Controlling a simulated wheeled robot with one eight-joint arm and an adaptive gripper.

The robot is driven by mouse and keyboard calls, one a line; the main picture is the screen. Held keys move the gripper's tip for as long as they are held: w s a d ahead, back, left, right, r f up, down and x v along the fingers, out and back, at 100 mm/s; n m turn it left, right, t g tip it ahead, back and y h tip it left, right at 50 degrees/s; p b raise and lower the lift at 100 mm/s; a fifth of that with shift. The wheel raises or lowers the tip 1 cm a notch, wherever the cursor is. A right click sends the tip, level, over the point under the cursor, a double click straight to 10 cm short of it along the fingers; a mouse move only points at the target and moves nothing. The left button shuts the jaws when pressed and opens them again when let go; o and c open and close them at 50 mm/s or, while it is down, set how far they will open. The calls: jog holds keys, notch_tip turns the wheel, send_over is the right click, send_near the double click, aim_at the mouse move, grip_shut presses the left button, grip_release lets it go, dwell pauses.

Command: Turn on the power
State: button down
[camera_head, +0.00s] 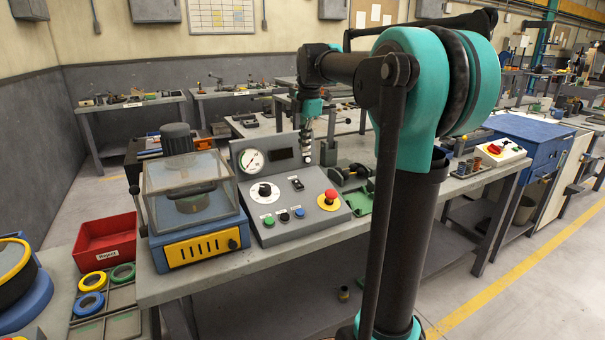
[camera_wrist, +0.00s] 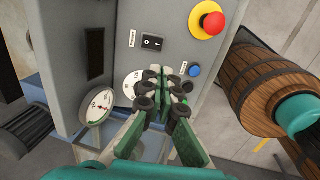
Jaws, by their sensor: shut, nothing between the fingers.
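The grey control panel (camera_head: 252,205) stands on the workbench, with a black rocker switch (camera_head: 297,184) on its upper sloping face. In the wrist view the switch (camera_wrist: 152,42) has two halves and a small white label beside it. I cannot tell which half is pressed. My gripper (camera_head: 306,154) is in front of the panel's upper part, near its dark display (camera_head: 280,154). In the wrist view my gripper (camera_wrist: 168,82) is shut and empty. Its fingertips lie below the switch in the picture and partly cover the white dial knob (camera_wrist: 131,84). Contact with the panel cannot be told.
The panel also carries a red emergency stop (camera_head: 329,198) on yellow, a round gauge (camera_head: 251,160), a blue button (camera_head: 299,213) and a green button (camera_head: 269,220). A clear-covered machine (camera_head: 190,205) stands left. A green arbor press (camera_head: 358,195) stands right.

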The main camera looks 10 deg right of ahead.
aim_at(300, 186)
jog(key=f, duration=0.4)
jog(key=w+f, duration=0.1)
jog(key=f, duration=0.4)
jog(key=w+f, duration=0.1)
jog(key=f, duration=0.3)
jog(key=shift+w+a+f, duration=0.1)
jog(key=shift+a+f, duration=0.3)
jog(key=shift+f+t, duration=0.35)
jog(key=shift+t, duration=0.05)
jog(key=shift+r, duration=0.1)
jog(key=shift+r, duration=0.75)
